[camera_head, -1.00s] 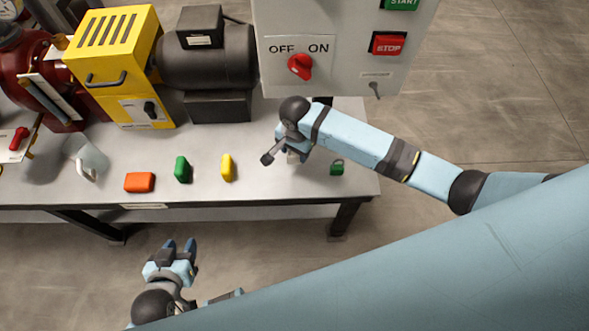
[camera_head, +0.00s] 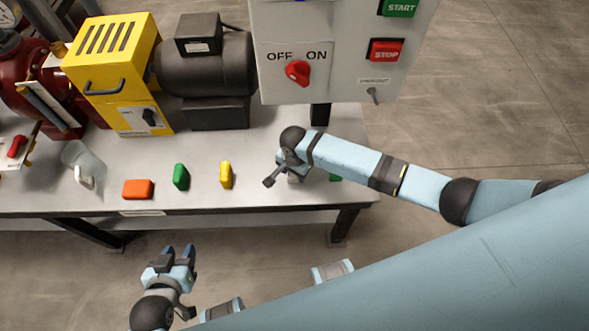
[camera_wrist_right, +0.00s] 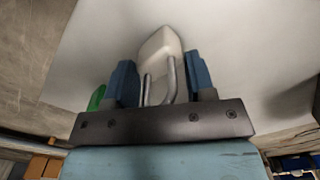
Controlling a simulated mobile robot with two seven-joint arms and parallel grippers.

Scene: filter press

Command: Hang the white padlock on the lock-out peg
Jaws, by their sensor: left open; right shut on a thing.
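The white padlock (camera_wrist_right: 160,46) is between the two fingers of my right gripper (camera_wrist_right: 160,82) in the right wrist view, with its grey shackle toward the palm. In the head view my right gripper (camera_head: 291,173) is over the table's right part, and its wrist hides most of the padlock. I cannot tell whether the padlock touches the table. The lock-out peg (camera_head: 374,95) is a small grey peg under a label low on the grey panel, up and right of this gripper. My left gripper (camera_head: 179,252) is open and empty in front of the table.
Orange (camera_head: 138,189), green (camera_head: 181,177) and yellow (camera_head: 226,175) pieces lie left of my right gripper on the table (camera_head: 218,198). A green padlock (camera_head: 335,178) is partly hidden by my right forearm. The panel (camera_head: 340,75) carries a red switch (camera_head: 298,72) and buttons.

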